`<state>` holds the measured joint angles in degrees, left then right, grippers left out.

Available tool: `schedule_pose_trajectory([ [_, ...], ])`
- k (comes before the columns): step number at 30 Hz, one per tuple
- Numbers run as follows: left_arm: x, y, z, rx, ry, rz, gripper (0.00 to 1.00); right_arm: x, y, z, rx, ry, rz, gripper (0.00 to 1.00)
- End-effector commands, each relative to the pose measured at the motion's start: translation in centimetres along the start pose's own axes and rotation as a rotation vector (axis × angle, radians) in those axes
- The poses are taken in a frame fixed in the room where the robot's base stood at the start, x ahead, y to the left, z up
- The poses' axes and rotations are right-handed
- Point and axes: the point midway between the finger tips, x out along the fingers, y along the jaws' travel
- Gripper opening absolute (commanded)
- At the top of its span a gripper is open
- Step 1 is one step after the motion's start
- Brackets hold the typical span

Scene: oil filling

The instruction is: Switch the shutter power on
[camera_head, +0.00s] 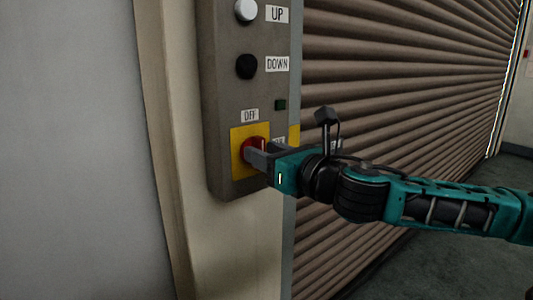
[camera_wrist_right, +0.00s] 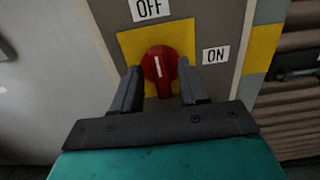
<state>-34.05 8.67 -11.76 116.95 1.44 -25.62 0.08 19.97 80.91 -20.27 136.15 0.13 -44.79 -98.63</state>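A red rotary switch (camera_head: 254,147) sits on a yellow plate (camera_head: 237,165) low on the grey control box (camera_head: 226,95). In the right wrist view the red switch (camera_wrist_right: 160,68) has a white line pointing up, slightly left, toward the OFF label (camera_wrist_right: 149,9). The ON label (camera_wrist_right: 215,55) is to its right. My right gripper (camera_wrist_right: 158,85) has its fingers apart, one on each side of the switch. I cannot tell whether the fingers touch it. In the head view my right gripper (camera_head: 257,156) reaches the switch from the right. My left gripper is not in view.
A closed slatted shutter (camera_head: 400,80) is to the right. A plain grey wall (camera_head: 75,150) is to the left.

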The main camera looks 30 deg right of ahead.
Motion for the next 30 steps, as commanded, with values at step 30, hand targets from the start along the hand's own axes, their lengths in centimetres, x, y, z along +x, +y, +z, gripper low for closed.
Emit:
schedule_pose_trajectory([
  [30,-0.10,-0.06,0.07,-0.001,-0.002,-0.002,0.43,0.01,-0.09,-0.08,0.112,0.002,0.000,0.00],
])
